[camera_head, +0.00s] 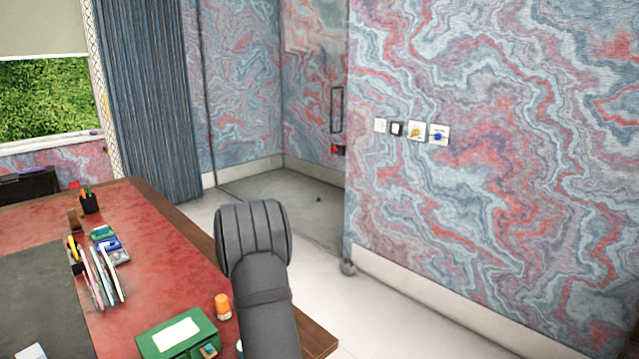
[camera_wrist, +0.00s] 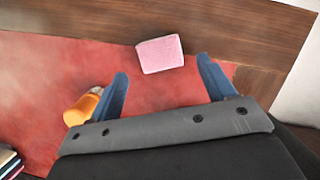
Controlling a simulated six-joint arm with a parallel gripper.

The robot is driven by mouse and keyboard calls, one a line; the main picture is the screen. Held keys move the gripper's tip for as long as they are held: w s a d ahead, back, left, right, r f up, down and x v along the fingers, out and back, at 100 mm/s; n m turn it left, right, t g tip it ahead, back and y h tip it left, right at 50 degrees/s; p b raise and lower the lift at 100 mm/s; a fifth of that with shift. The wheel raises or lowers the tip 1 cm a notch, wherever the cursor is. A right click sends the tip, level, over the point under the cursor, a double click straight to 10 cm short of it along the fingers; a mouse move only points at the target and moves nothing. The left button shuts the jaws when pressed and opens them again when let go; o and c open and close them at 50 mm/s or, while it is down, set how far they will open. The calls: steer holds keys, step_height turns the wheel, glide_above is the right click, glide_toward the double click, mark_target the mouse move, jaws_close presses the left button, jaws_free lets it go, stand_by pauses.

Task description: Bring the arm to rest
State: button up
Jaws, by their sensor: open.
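My gripper (camera_wrist: 167,88) shows in the wrist view with its two blue fingers spread wide apart and nothing between them. It is above the red leather desk top (camera_wrist: 60,60), near the wooden edge. A pink block-like item (camera_wrist: 160,54) lies on the desk beyond the fingertips, apart from them. An orange bottle-like item (camera_wrist: 82,110) is beside the left finger; I cannot tell whether they touch. In the head view my grey arm rises over the right edge of the desk (camera_head: 150,215), and the gripper itself is hidden.
An orange container (camera_head: 223,306) and a green box (camera_head: 178,334) stand near my arm. A rack of upright items (camera_head: 105,275) and a pen cup (camera_head: 90,203) are farther left. A dark mat (camera_head: 40,290) covers the desk's left part. Open floor (camera_head: 350,300) lies to the right.

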steer(key=x, duration=0.5)
steer(key=shift+s+f, duration=0.1)
step_height(320, 180, up, 3)
steer(key=shift+f, duration=0.1)
steer(key=shift+r, duration=0.45)
